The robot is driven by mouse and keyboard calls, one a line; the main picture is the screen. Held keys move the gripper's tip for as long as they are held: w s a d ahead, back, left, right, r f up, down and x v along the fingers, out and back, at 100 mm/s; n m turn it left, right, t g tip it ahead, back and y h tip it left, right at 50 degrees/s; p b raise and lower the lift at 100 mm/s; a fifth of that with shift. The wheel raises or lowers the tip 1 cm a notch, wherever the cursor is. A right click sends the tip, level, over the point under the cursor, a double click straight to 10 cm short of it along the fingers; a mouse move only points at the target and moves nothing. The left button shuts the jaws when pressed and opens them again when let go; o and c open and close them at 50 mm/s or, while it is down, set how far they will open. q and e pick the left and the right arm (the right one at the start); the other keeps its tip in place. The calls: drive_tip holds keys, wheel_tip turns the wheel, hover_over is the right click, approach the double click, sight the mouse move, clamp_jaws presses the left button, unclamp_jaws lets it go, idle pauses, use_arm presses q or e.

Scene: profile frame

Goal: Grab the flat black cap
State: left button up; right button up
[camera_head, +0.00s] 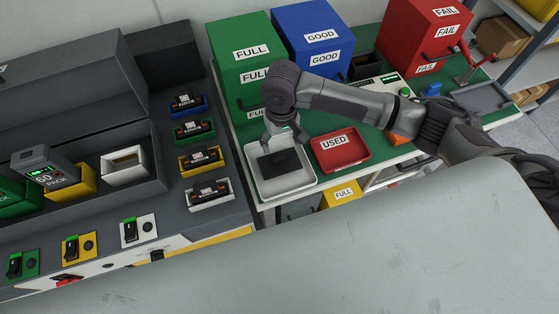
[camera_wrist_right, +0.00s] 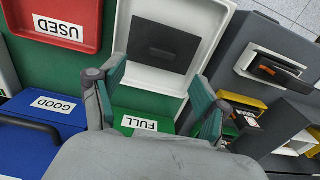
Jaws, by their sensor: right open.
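The flat black cap (camera_head: 272,163) is a thin dark square lying inside a white tray (camera_head: 254,187) at the near left corner of the green table. In the right wrist view the cap (camera_wrist_right: 167,46) lies flat, with a small raised mark near its middle, in the white tray (camera_wrist_right: 154,80). My right gripper (camera_head: 283,143) is above the far side of the tray, apart from the cap. In the right wrist view its two fingers (camera_wrist_right: 158,78) are spread wide with nothing between them. My left gripper is not in view.
A red tray (camera_head: 357,158) labelled USED stands right of the white tray. Green FULL (camera_head: 240,42), blue GOOD (camera_head: 300,20) and red FAIL (camera_head: 405,35) boxes line the back. A dark rack (camera_head: 172,150) with several coloured holders stands at left.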

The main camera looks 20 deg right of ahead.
sight(280, 157)
wheel_tip(280, 157, down, 4)
drive_tip(key=shift+r, duration=0.2)
drive_tip(key=shift+a+f+p, duration=0.1)
drive_tip(key=shift+f+p, duration=0.35)
drive_tip(key=shift+f, duration=0.1)
wheel_tip(280, 157, down, 4)
drive_tip(key=shift+a+f+p, duration=0.15)
drive_tip(key=shift+f+p, duration=0.05)
drive_tip(key=shift+p, duration=0.25)
drive_tip(key=shift+c, duration=0.3)
drive_tip(key=c, duration=1.2)
drive_tip(key=shift+o, duration=0.2)
drive_tip(key=shift+w+r, duration=0.1)
drive_tip(key=shift+r, duration=0.05)
